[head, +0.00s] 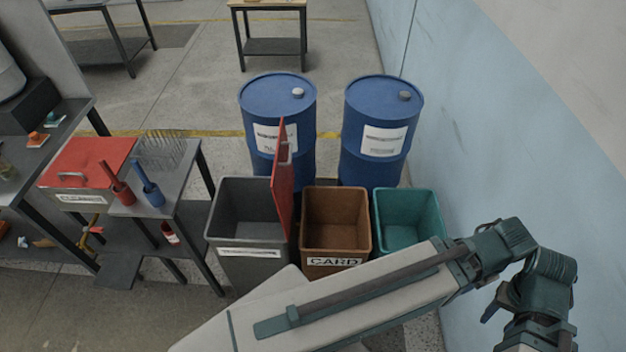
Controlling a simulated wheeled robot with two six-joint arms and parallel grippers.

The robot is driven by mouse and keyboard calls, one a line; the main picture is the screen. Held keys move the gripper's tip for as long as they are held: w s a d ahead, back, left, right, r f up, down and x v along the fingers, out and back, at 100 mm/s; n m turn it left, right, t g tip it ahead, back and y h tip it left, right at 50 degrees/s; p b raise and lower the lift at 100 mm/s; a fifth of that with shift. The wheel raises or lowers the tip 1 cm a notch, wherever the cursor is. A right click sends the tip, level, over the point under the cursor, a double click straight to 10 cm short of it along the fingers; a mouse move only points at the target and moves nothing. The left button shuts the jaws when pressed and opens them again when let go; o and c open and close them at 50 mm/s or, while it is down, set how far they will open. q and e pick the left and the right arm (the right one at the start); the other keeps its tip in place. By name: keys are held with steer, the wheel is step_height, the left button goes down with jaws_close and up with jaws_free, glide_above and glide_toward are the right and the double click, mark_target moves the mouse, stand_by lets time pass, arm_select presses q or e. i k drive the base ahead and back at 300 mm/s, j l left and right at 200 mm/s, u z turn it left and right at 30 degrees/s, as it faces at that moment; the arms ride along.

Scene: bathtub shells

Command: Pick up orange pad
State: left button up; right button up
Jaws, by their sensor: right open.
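No thing shows clearly as an orange pad. A small orange item (38,137) lies on the dark bench at the far left, and it is too small to tell what it is. My right arm reaches across the front of the bins, with its wrist bent down at the lower right. My right gripper (540,333) is by the blue wall, open, far from the orange item, and partly cut off by the bottom edge. Nothing shows in it. My left gripper is not in view.
A grey bin (240,213) with a raised red lid (283,180), a brown bin (335,262) and a teal bin (412,195) stand before two blue drums (277,95). Floor at lower left is clear.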

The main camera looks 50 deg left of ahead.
mark_target(37, 141)
steer(key=i+l+u, duration=0.15)
steer(key=u, duration=3.3)
steer(key=i+j+z, duration=0.15)
steer(key=i+j, duration=2.4)
steer(key=i, duration=0.15)
